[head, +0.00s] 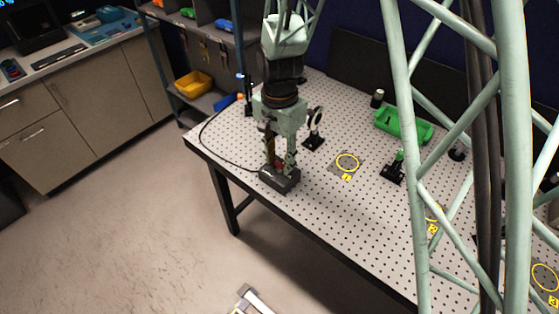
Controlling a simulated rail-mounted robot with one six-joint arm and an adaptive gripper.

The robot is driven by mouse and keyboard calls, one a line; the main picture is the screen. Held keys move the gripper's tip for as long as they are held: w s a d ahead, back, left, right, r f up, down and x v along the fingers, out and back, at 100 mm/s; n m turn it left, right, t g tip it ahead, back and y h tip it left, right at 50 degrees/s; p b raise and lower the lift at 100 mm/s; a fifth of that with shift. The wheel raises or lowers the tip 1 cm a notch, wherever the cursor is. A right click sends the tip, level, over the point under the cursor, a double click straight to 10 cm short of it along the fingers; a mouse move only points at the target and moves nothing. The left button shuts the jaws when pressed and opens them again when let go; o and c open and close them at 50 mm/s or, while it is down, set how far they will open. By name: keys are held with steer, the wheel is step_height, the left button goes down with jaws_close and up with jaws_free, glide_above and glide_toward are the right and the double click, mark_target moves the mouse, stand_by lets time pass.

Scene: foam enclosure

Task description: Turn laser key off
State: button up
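A small black box (280,182) sits on the perforated table near its left front edge, with a cable running from it to the left. My gripper (280,167) points straight down over the box, its fingertips at or just above the box's top. A gap shows between the two fingers, with a small reddish part in it. The key itself is not clearly visible; the fingers and the small size hide it. I cannot tell whether the fingers touch or hold it.
The perforated table (330,215) carries a black-mounted round optic (314,128) just right of my gripper, a green tray (402,125), a green-topped mount (394,168) and yellow ring markers (347,162). A shelf with a yellow bin (194,84) stands behind left. The floor at left is clear.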

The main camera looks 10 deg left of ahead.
steer(key=shift+f, duration=0.15)
steer(key=shift+c, duration=0.5)
steer(key=c, duration=0.7)
steer(key=shift+c, duration=0.2)
